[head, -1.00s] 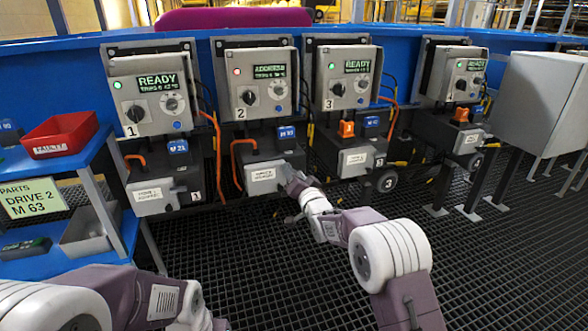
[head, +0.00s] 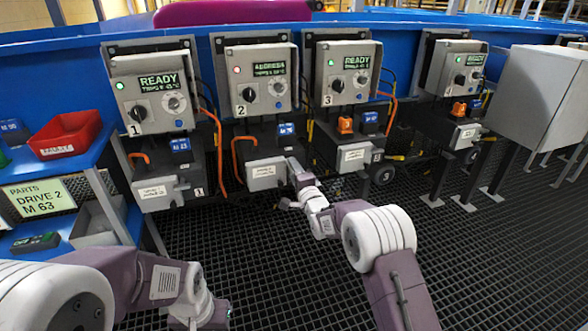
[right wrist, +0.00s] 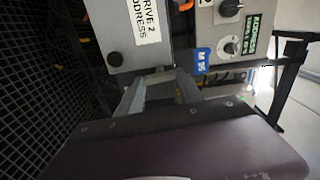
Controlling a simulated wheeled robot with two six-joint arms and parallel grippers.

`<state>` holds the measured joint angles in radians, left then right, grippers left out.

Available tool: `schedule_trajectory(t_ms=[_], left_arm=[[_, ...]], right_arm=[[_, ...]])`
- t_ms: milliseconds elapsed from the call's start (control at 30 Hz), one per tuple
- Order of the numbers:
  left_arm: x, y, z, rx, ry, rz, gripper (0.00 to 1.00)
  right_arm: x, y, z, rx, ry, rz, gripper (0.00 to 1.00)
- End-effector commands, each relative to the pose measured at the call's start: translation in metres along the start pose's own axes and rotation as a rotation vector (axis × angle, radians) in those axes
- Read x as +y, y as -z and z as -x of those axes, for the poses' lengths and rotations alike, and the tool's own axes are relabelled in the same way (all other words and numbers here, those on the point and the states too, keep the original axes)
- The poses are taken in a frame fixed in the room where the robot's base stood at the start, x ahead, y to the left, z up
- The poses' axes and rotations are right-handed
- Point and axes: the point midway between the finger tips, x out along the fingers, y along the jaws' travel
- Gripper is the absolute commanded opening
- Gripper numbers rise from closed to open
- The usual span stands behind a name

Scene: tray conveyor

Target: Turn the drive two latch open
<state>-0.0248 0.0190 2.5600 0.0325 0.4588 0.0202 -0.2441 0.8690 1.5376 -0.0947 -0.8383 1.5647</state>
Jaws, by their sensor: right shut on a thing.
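The drive two unit has a grey panel (head: 255,92) with a red lamp and a display that reads ADDRESS. Below it is a dark box with a blue tag and a grey cover with a white label (head: 263,172). The label, DRIVE 2 ADDRESS, also shows in the right wrist view (right wrist: 146,18). My right gripper (head: 291,165) is at the right end of this cover. In the right wrist view its fingers (right wrist: 160,80) reach the cover's edge and are shut on a small part there, apparently the latch, mostly hidden. My left gripper (head: 207,315) is low at the front, its fingers unclear.
Drive one (head: 155,95) stands to the left, drive three (head: 345,85) to the right, with orange cables between. A blue shelf (head: 85,165) with a red bin (head: 68,135) is at the left. A grey cabinet (head: 540,95) stands at the right. The grid floor is open in front.

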Motion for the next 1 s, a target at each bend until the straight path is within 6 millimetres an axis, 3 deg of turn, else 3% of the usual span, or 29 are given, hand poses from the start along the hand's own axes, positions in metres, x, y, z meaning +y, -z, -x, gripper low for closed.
schedule_trajectory(t_ms=[767, 800, 867, 1000], left_arm=[[0.0001, 0.0005, 0.0044, 0.000, 0.000, 0.000, 0.36], [0.0001, 0.0005, 0.0044, 0.000, 0.000, 0.000, 0.36], [0.0001, 0.0005, 0.0044, 0.000, 0.000, 0.000, 0.36], [0.0001, 0.0004, 0.0044, 0.000, 0.000, 0.000, 0.36]], right_arm=[[0.0016, 0.0006, 0.0002, 0.002, -0.002, -0.087, 0.03], [0.0016, 0.0006, 0.0002, 0.002, -0.003, -0.087, 0.55], [0.0015, 0.0005, 0.0002, 0.001, -0.002, -0.087, 0.65], [0.0011, 0.0003, 0.0001, 0.001, -0.001, -0.086, 0.65]])
